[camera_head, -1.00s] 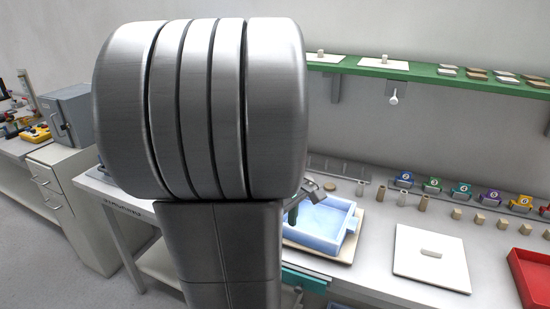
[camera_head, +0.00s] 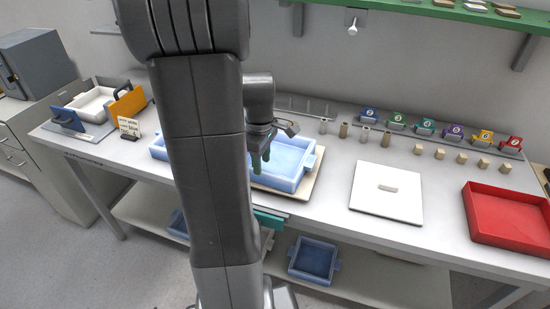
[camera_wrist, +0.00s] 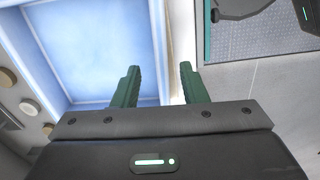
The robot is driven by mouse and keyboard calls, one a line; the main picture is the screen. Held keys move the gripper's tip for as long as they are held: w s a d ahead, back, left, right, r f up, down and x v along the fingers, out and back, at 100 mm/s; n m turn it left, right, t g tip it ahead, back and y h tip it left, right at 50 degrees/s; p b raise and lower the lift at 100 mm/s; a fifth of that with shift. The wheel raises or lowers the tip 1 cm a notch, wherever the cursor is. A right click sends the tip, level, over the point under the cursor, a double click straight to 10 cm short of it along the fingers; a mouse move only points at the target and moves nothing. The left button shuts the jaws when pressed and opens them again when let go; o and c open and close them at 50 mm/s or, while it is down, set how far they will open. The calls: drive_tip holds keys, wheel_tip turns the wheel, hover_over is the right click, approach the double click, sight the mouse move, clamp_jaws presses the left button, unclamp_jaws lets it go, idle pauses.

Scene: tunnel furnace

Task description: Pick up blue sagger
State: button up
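A blue sagger (camera_head: 304,172), a shallow open box, sits on a tan board on the worktable, partly hidden behind my arm. My gripper (camera_head: 262,158) points down over it in the head view. In the wrist view my gripper (camera_wrist: 160,86) is open, its two green fingers apart. The sagger (camera_wrist: 90,55) fills the upper left there, its inside showing empty. Its pale side wall runs up from the gap between the fingers. I cannot tell whether the fingers touch it. More blue saggers (camera_head: 315,260) stand on the lower shelf.
A white lidded plate (camera_head: 385,200) and a red tray (camera_head: 507,215) lie to the right. Several numbered coloured holders (camera_head: 427,128) and small blocks line the back. A white tray (camera_head: 92,103) stands at left. A green shelf (camera_head: 450,12) hangs above.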

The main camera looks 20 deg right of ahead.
wheel_tip(320, 180, down, 4)
drive_tip(key=shift+a+f, duration=0.1)
drive_tip(key=shift+f, duration=0.15)
drive_tip(key=shift+c, duration=0.2)
clamp_jaws()
drive_tip(key=shift+r, duration=0.1)
idle(1.1)
